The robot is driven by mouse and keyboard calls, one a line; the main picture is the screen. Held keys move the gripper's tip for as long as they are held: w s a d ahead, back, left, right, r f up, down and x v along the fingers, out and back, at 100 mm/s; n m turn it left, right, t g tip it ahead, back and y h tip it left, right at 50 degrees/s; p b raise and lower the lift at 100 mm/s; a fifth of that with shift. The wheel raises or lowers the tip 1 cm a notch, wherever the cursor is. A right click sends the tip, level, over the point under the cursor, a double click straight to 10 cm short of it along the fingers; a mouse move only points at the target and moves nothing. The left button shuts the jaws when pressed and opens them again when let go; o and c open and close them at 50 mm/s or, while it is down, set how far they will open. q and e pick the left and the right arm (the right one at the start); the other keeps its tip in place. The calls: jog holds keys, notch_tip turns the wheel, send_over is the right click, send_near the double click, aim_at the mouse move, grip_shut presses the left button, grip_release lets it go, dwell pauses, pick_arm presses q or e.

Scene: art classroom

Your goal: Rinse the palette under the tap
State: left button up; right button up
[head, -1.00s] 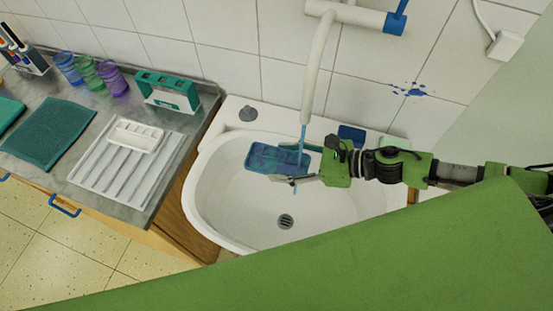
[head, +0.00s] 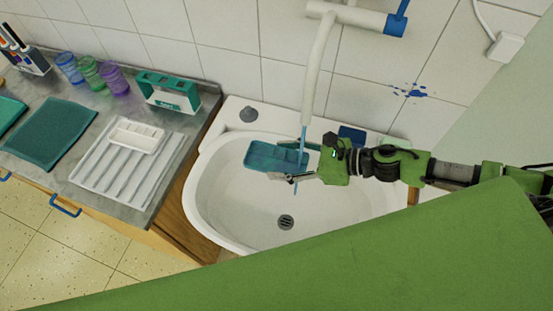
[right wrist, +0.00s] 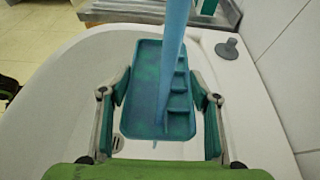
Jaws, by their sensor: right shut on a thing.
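The blue-teal palette (head: 272,157) is held over the white sink (head: 215,205) under the tap (head: 318,65). A thin blue stream of water (head: 302,140) runs from the spout down onto the palette's right part. My right gripper (head: 305,162) is shut on the palette at its right end. In the right wrist view the palette (right wrist: 150,85) lies between the two fingers of the gripper (right wrist: 160,110), compartments along its right side, with the stream (right wrist: 172,60) in front of it. My left gripper is not in view.
A white drainer (head: 95,180) with a white palette (head: 136,135) stands on the counter left of the sink. Cups (head: 90,75), a teal holder (head: 168,92) and a dark teal cloth (head: 48,135) are there too. A grey plug (head: 248,113) and blue sponge (head: 352,134) lie on the sink's rim.

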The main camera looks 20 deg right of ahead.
jog(key=shift+s, duration=0.15)
jog(key=shift+s+d+b, duration=0.15)
jog(key=shift+s+b, duration=0.15)
jog(key=shift+s, duration=0.1)
jog(key=shift+s+a+r+p, duration=0.1)
jog(key=shift+s+a+p, duration=0.05)
jog(key=shift+a+p, duration=0.45)
jog(key=shift+s+a+r+p, duration=0.15)
jog(key=shift+a+p, duration=0.25)
jog(key=shift+a, duration=0.3)
jog(key=a+p, duration=0.2)
jog(key=a, duration=0.1)
jog(key=s+a+p, duration=0.1)
jog(key=a, duration=0.1)
jog(key=shift+a+f, duration=0.1)
jog(key=shift+f, duration=0.15)
dwell(0.3)
